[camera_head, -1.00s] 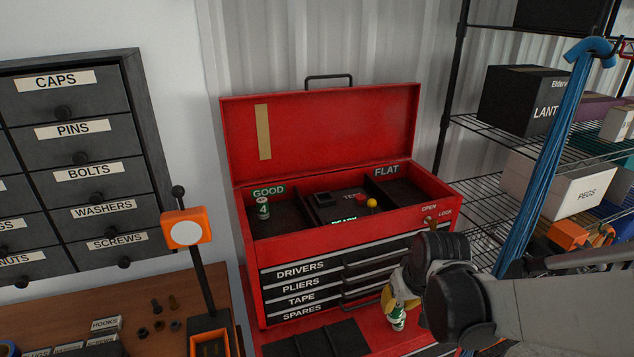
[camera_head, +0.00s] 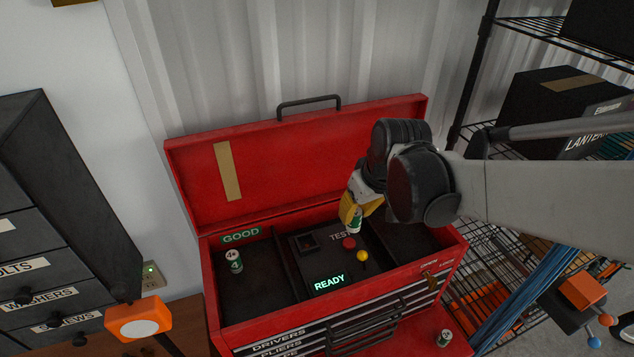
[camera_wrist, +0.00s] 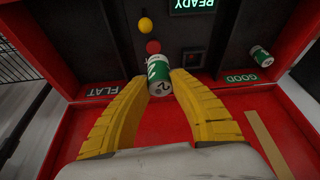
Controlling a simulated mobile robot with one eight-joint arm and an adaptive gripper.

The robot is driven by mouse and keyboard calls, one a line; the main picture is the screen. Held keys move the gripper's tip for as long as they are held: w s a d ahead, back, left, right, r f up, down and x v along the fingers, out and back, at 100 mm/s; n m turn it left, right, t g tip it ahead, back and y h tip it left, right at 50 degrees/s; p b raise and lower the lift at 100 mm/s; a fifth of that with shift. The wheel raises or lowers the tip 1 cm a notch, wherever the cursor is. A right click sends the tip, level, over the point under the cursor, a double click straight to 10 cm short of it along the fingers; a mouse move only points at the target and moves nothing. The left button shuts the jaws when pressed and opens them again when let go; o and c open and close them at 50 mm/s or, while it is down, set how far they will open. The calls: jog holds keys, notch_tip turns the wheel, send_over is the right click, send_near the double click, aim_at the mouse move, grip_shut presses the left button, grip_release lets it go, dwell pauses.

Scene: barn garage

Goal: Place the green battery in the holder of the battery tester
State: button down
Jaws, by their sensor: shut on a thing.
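My gripper (camera_head: 354,220) has yellow fingers and is shut on a green and white battery (camera_head: 356,223). It holds the battery in the air over the toolbox, near the TEST label. In the wrist view the battery (camera_wrist: 159,75) sits between the fingertips, its end marked 2 toward the camera. The black battery tester (camera_head: 322,265) is in the middle of the open toolbox, with a lit READY display (camera_head: 329,283). Its dark square holder (camera_head: 307,242) looks empty; it also shows in the wrist view (camera_wrist: 193,58). The held battery is apart from the holder, nearer the red button (camera_head: 349,243).
A green and white battery marked 4 (camera_head: 234,262) stands in the GOOD compartment (camera_head: 262,292). The FLAT side is partly hidden by my arm. A yellow knob (camera_head: 362,256) rises beside the button. Another battery (camera_head: 444,338) stands below, right of the drawers. The open lid (camera_head: 300,160) stands behind.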

jog(key=a+f, duration=0.2)
jog(key=a, duration=0.1)
jog(key=w+a+f, duration=0.1)
jog(key=a+f, duration=0.1)
jog(key=a, duration=0.2)
jog(key=w+a+f+p, duration=0.1)
jog(key=a+f, duration=0.2)
jog(key=a, duration=0.1)
jog(key=shift+w+a, duration=0.1)
jog(key=shift+w, duration=0.15)
notch_tip(320, 180, down, 4)
jog(key=shift+r, duration=0.1)
jog(key=shift+f, duration=0.2)
jog(key=c, duration=1.2)
grip_release()
jog(key=shift+c, duration=0.2)
jog(key=shift+r, duration=0.1)
